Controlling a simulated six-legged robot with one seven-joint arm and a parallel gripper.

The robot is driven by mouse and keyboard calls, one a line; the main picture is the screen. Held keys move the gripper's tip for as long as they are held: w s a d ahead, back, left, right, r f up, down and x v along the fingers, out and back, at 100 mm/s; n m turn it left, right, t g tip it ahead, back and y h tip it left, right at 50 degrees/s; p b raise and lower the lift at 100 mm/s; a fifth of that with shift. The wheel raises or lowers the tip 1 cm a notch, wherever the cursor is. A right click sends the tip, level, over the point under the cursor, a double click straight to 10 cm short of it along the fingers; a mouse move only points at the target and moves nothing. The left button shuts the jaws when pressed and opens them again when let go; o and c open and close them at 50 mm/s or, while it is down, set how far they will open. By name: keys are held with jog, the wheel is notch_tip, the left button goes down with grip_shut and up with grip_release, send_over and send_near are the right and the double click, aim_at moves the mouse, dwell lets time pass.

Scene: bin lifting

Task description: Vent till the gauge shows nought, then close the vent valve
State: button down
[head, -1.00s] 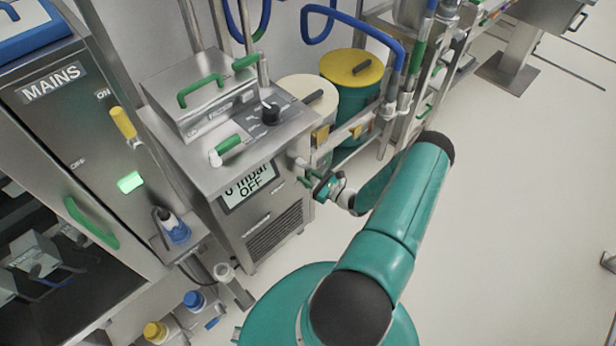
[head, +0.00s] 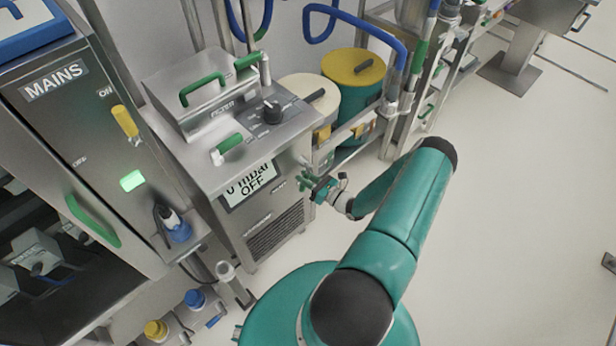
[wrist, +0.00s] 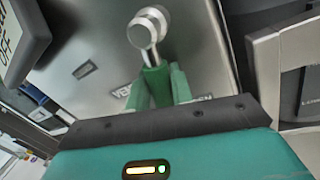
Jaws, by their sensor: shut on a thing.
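The steel pump cabinet carries a gauge display (head: 249,186) that reads "0 mbar" and "OFF", its top line partly cut off. In the wrist view the vent valve (wrist: 149,28) is a round silver fitting with a stem and a green handle (wrist: 156,82). The handle points from the fitting down between my green fingers. My gripper (wrist: 160,88) is shut on this handle, in front of the cabinet panel. Lettering beside it is partly hidden by the fingers. In the head view my gripper (head: 312,184) is at the cabinet's right side, and the valve is small and mostly hidden.
A mains cabinet (head: 55,82) with a yellow lever and lit green lamp stands at left. A yellow-lidded drum (head: 352,66) stands behind a rail.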

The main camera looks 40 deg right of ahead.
jog(key=m, duration=0.1)
jog(key=a+m, duration=0.1)
jog(key=m, duration=0.1)
jog(key=shift+a+r+t, duration=0.2)
jog(key=shift+r+t, duration=0.05)
jog(key=shift+t, duration=0.05)
jog(key=m, duration=0.1)
jog(key=a+r+m, duration=0.1)
jog(key=m, duration=0.1)
jog(key=m+h, duration=0.1)
jog(key=m, duration=0.1)
jog(key=shift+a+r+t, duration=0.2)
jog(key=shift+r+t, duration=0.05)
jog(key=shift+t, duration=0.15)
jog(key=m, duration=0.1)
jog(key=r+m, duration=0.1)
jog(key=m, duration=0.1)
jog(key=m+h, duration=0.1)
jog(key=shift+s+a+r+m+t, duration=0.1)
jog(key=shift+a+r+m+t, duration=0.2)
jog(key=shift+a, duration=0.1)
jog(key=shift+a+r+m+h, duration=0.1)
jog(key=shift+r+m+h, duration=0.3)
jog(key=shift+m, duration=0.65)
jog(key=shift+r+m+h, duration=0.3)
jog(key=shift+r+m, duration=0.1)
jog(key=shift+m, duration=0.65)
jog(key=c, duration=1.3)
grip_release()
